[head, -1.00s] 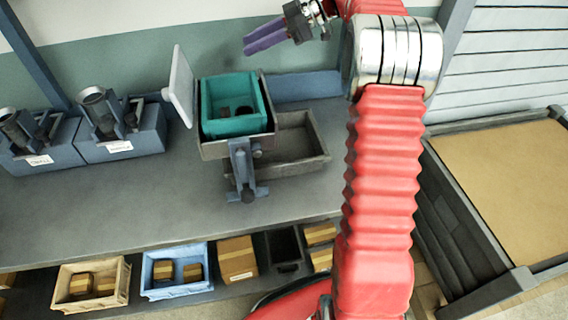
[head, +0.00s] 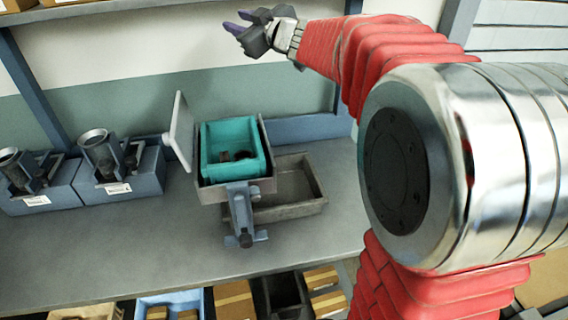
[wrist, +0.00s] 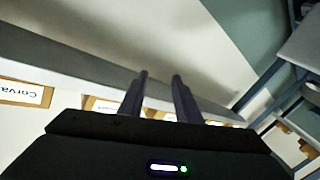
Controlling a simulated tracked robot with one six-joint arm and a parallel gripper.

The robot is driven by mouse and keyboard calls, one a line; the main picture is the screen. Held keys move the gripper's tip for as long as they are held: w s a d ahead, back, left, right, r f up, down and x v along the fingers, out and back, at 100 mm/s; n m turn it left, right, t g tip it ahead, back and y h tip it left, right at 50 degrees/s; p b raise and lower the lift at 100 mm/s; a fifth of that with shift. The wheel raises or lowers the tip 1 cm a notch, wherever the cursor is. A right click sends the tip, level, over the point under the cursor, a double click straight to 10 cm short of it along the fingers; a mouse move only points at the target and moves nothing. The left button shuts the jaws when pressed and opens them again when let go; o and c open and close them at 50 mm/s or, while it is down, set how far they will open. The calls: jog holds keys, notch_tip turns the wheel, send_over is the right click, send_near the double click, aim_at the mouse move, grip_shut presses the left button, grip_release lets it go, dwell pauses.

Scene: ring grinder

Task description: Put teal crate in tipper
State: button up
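The teal crate (head: 222,172) sits inside the grey box of the tipper (head: 208,190) on the bench, with a few small dark items in it. A pale lid or plate (head: 180,132) stands at the tipper's left side. My gripper (head: 236,22) is high up at the top of the head view, well above and apart from the crate. Its two fingers also show in the wrist view (wrist: 160,95), spread with a gap and nothing between them. The crate is not in the wrist view.
A grey open tray (head: 300,200) lies behind and right of the tipper. Two blue machines (head: 122,178) stand on the bench at left. Crates and cartons (head: 233,300) fill the shelf below. Upper shelf boxes (wrist: 25,92) show near my gripper. The front of the bench (head: 120,245) is clear.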

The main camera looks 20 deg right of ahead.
jog(key=s+d+f+m+g+h, duration=0.2)
jog(key=s+f+m+h, duration=0.2)
jog(key=s, duration=0.5)
jog(key=s+d+f+m+g+h, duration=0.1)
jog(key=s+f+m+g+h, duration=0.15)
jog(key=s+f, duration=0.4)
jog(key=s+a+f+g, duration=0.2)
jog(key=s+a+f, duration=0.1)
jog(key=s, duration=0.5)
jog(key=s+a+f+g+y, duration=0.1)
jog(key=s+a+f+g, duration=0.1)
jog(key=s+f, duration=0.4)
jog(key=s+a+f+m+g+y, duration=0.1)
jog(key=s+a+f+g, duration=0.2)
jog(key=s, duration=0.7)
notch_tip(320, 180, down, 2)
jog(key=shift+s+a+f, duration=0.2)
jog(key=shift+s+a, duration=0.2)
jog(key=shift+a, duration=0.25)
